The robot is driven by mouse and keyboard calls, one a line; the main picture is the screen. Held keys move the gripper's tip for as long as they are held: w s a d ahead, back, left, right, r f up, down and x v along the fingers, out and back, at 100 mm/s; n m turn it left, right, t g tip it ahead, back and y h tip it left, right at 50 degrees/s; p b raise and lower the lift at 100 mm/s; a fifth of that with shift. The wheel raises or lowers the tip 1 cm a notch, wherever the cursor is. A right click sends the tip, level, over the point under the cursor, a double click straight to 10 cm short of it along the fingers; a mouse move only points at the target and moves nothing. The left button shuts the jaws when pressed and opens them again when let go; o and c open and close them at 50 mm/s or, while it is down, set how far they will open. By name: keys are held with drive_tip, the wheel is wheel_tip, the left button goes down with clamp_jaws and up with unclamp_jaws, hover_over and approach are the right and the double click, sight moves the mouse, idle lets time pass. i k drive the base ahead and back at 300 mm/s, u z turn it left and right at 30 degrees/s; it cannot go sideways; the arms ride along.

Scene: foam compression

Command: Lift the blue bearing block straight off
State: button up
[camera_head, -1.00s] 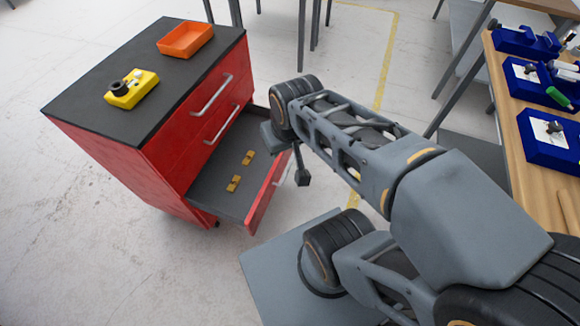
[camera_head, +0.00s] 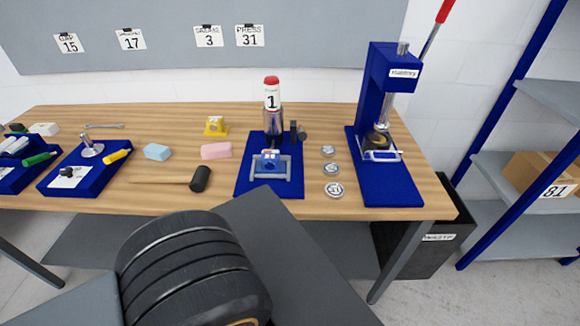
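A small blue block (camera_head: 270,160), seemingly the bearing block, sits on a blue mat (camera_head: 245,187) near the middle of the workbench. A grey U-shaped bar or frame lies around its front and sides. Directly behind it stands an upright tool (camera_head: 272,105) with a red top and a white label reading 1. Whether the block touches this tool cannot be told. My gripper is not in view; only a thick black joint of my arm shows at the bottom, in front of the bench.
A blue press (camera_head: 388,75) with a red-tipped lever stands right of the mat. Several round metal discs (camera_head: 332,169) lie between. A mallet (camera_head: 200,179), pink foam (camera_head: 216,150) and light-blue foam (camera_head: 157,152) lie left. A dark bin (camera_head: 420,250) is below right.

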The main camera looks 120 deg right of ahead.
sight(270, 162)
drive_tip(key=z, duration=4.1)
drive_tip(key=k, duration=0.35)
drive_tip(key=u, duration=0.65)
drive_tip(key=i, duration=0.8)
drive_tip(key=u, duration=0.5)
